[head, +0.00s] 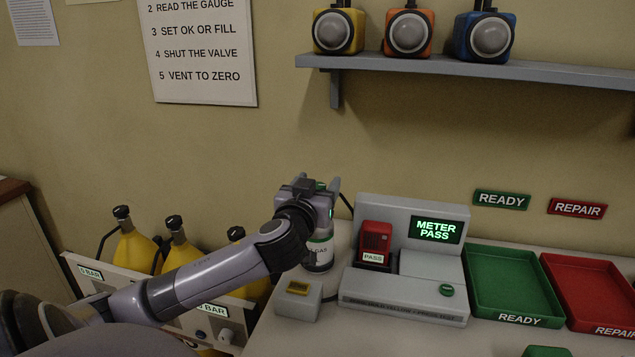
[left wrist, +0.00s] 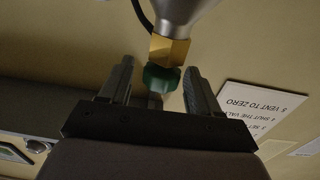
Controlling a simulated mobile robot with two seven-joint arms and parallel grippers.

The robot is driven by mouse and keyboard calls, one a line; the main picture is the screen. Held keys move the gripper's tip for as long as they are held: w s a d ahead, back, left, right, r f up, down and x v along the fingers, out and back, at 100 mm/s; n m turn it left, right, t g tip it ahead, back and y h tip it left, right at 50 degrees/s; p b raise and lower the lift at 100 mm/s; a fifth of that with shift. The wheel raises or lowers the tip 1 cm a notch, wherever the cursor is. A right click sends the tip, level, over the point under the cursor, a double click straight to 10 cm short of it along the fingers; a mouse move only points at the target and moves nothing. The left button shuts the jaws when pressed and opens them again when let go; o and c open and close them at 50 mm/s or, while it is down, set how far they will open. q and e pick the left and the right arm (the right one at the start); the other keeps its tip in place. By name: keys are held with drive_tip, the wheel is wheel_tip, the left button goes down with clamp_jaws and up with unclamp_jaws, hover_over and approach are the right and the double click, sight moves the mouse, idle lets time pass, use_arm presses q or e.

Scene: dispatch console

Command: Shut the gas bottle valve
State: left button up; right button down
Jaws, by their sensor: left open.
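The gas bottle (head: 319,262) stands on the console, mostly hidden behind my left gripper and wrist. In the left wrist view its silver body (left wrist: 187,10), a brass fitting (left wrist: 170,50) and the green valve knob (left wrist: 161,79) show. A little green of the knob also shows between the fingers in the head view. My left gripper (head: 318,185) is open at the top of the bottle. In the left wrist view the knob lies between the two open fingers (left wrist: 158,80), with a gap on each side. My right gripper is not in view.
Right of the bottle is a grey meter station reading METER PASS (head: 436,230), with a red meter (head: 376,243) marked PASS. A small grey box (head: 298,299) stands in front. Green (head: 471,292) and red (head: 625,322) trays lie right. Yellow cylinders (head: 133,247) stand left.

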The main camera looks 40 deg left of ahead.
use_arm(q)
drive_tip(key=shift+w+a, duration=0.1)
drive_tip(key=shift+w, duration=0.05)
drive_tip(key=c, duration=0.9)
drive_tip(key=shift+c, duration=0.2)
